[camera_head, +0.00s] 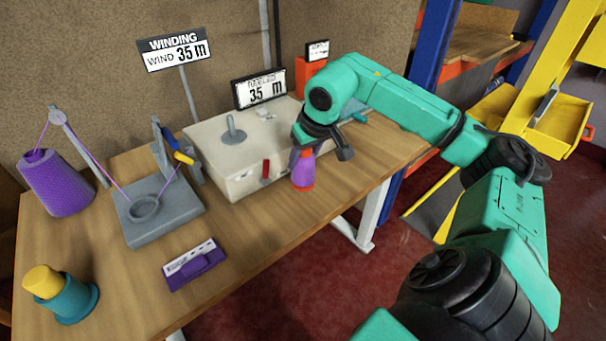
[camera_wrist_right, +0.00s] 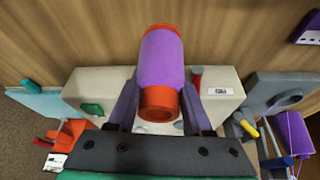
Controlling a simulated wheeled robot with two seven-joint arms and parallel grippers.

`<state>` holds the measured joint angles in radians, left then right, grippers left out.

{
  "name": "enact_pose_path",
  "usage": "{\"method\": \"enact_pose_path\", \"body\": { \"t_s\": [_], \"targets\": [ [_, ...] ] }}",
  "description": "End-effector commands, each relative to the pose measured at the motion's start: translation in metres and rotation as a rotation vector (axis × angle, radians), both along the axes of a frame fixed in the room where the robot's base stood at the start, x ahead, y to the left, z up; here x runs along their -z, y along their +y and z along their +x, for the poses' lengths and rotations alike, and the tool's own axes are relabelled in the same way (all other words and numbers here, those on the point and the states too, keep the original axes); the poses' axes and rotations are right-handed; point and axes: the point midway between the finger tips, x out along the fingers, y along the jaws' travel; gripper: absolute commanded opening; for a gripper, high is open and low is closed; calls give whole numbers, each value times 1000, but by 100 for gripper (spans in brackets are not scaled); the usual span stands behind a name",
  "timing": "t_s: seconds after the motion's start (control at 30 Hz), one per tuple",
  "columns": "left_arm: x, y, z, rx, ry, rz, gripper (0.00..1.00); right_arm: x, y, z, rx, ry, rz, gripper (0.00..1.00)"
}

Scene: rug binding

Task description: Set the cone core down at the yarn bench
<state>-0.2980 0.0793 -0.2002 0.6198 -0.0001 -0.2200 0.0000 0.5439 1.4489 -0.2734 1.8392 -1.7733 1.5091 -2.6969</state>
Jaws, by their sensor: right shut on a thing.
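The cone core, purple with orange ends (camera_head: 303,170), is between the fingers of my right gripper (camera_head: 308,152). It stands roughly upright in the head view, in front of the cream winding machine (camera_head: 225,150). In the right wrist view the core (camera_wrist_right: 161,58) fills the middle, with a dark finger on each side of it. The yarn bench (camera_head: 245,230) has a wooden top, and bare top lies below the core. I cannot tell whether the core's lower end touches it. My left gripper is not in view.
A purple yarn cone (camera_head: 55,183), a grey plate with a ring (camera_head: 165,212), a purple labelled block (camera_head: 194,264) and a teal-and-yellow stand (camera_head: 62,293) occupy the left of the bench. Yellow bins (camera_head: 560,128) stand at right. The bench's front strip is mostly clear.

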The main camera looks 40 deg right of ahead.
Motion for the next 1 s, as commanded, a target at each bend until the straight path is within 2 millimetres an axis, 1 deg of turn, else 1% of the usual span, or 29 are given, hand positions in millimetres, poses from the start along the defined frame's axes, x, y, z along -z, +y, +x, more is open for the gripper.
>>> {"method": "enact_pose_path", "body": {
  "t_s": [0.1,0.2,0.23,0.3,0.47,0.6,0.63,0.67,0.7,1.0],
  "targets": [
    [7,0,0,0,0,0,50,22,0,-1,0,2,-2,0],
    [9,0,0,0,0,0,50,40,0,0,0,2,-2,0],
    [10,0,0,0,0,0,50,43,0,0,0,0,-1,0],
    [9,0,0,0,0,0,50,45,0,0,0,-1,0,0],
    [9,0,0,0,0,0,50,44,0,0,0,-2,1,0],
    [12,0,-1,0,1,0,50,49,0,0,0,-2,1,0],
    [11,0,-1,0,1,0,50,47,0,0,0,-2,1,62],
    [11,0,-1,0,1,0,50,47,0,0,0,-2,1,73],
    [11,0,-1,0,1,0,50,47,0,0,0,-2,1,80],
    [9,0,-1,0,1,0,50,45,0,0,0,-2,1,80]
  ]
}}
